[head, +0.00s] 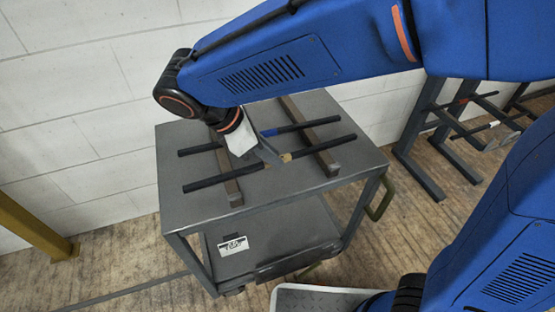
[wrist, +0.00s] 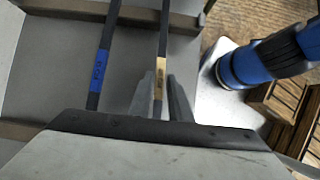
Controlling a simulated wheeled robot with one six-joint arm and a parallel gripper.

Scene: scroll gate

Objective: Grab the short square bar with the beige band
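The bar with the beige band (head: 287,157) is dark and lies across two brown supports on a grey cart. In the wrist view its beige band (wrist: 160,72) shows between the fingers of my gripper (wrist: 158,84). The fingers are open, one on each side of the bar, with a small gap visible on both sides. I cannot tell how far the fingertips reach down around it. In the head view my gripper (head: 268,152) is at the bar's middle, just left of the band. A parallel bar with a blue band (head: 268,133) lies behind it.
The two brown supports (head: 229,186) cross the grey cart top (head: 205,207). A lower shelf (head: 275,240) carries a white label. A white wall stands behind the cart. Dark racks (head: 420,165) with more bars stand at the right. Wooden floor lies around the cart.

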